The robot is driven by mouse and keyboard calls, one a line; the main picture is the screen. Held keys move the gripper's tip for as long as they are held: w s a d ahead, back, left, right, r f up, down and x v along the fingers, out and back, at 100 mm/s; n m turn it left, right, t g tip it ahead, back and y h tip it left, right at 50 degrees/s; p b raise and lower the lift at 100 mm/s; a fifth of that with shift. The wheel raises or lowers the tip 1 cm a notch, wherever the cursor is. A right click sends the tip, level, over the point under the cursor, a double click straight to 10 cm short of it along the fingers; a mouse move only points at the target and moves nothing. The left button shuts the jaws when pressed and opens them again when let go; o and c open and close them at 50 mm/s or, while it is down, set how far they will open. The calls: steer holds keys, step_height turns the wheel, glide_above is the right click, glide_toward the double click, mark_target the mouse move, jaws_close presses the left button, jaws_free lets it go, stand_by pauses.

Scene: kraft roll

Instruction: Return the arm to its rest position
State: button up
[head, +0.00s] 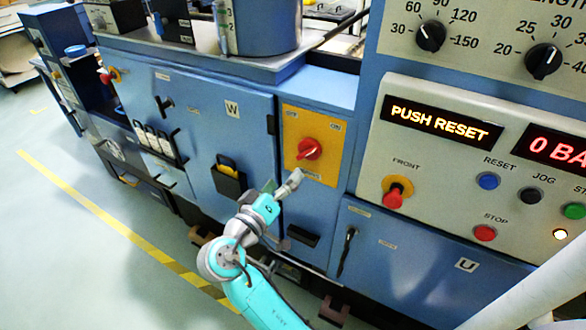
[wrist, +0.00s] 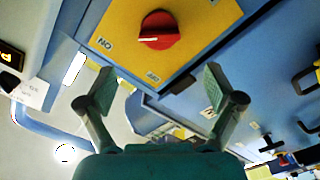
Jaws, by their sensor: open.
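My arm reaches up from the bottom of the head view, and my gripper (head: 279,184) is in front of the machine, just below a yellow switch plate (head: 327,131). In the wrist view my gripper (wrist: 158,88) has its two fingers spread wide, with nothing between them. A red rotary knob (head: 309,149) sits on the yellow plate. The knob also shows in the wrist view (wrist: 160,29), beyond the fingertips and apart from them.
Blue machine cabinets stand close around my gripper. A control panel (head: 455,160) at the right carries a display (head: 438,122) reading "PUSH RESET", a blue button (head: 488,181) and red stop button (head: 485,233). Open floor (head: 70,250) with a yellow line lies left.

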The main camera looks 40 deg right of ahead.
steer(key=shift+s+a, duration=0.3)
steer(key=shift+a, duration=0.35)
